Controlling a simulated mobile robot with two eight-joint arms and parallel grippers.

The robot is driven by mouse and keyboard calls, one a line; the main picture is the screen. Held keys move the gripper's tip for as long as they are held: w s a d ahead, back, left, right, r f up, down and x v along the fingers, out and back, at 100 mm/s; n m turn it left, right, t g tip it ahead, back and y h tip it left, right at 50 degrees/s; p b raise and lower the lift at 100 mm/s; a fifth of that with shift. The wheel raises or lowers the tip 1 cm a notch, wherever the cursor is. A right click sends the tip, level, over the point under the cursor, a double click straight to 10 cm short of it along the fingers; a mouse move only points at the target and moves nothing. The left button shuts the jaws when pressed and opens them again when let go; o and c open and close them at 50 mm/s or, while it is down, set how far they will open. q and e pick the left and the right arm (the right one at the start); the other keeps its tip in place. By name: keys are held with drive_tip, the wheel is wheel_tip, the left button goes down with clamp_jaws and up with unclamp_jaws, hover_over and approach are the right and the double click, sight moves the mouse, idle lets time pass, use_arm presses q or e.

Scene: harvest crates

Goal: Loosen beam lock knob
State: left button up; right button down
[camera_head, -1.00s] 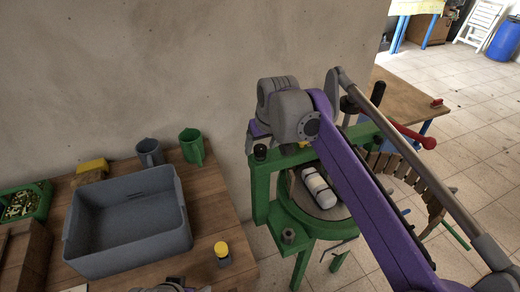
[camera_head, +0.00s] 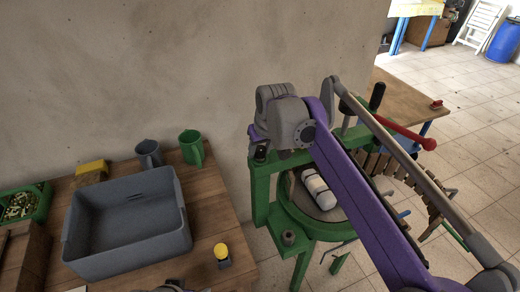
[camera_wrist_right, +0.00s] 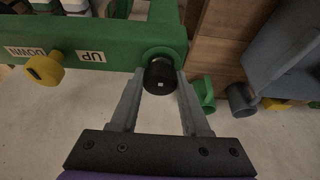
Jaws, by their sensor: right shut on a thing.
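The beam lock knob is a black round knob (camera_wrist_right: 160,78) on the end of a green beam (camera_wrist_right: 110,45) in the right wrist view. My right gripper (camera_wrist_right: 160,86) is shut on it, with one grey finger on each side. In the head view the knob (camera_head: 261,154) shows small at the left end of the green press frame (camera_head: 261,202), under my right wrist. My right arm crosses over the frame from the lower right. A bit of my left arm shows at the bottom edge; its gripper is out of the picture.
A yellow knob (camera_wrist_right: 44,70) sits on the beam beside UP and DOWN labels. A grey crate (camera_head: 70,235), a grey jug (camera_head: 148,154) and a green jug (camera_head: 191,147) are on the wooden table.

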use_arm(q)
drive_tip(key=shift+r, duration=0.25)
use_arm(e)
drive_tip(key=shift+n, duration=0.4)
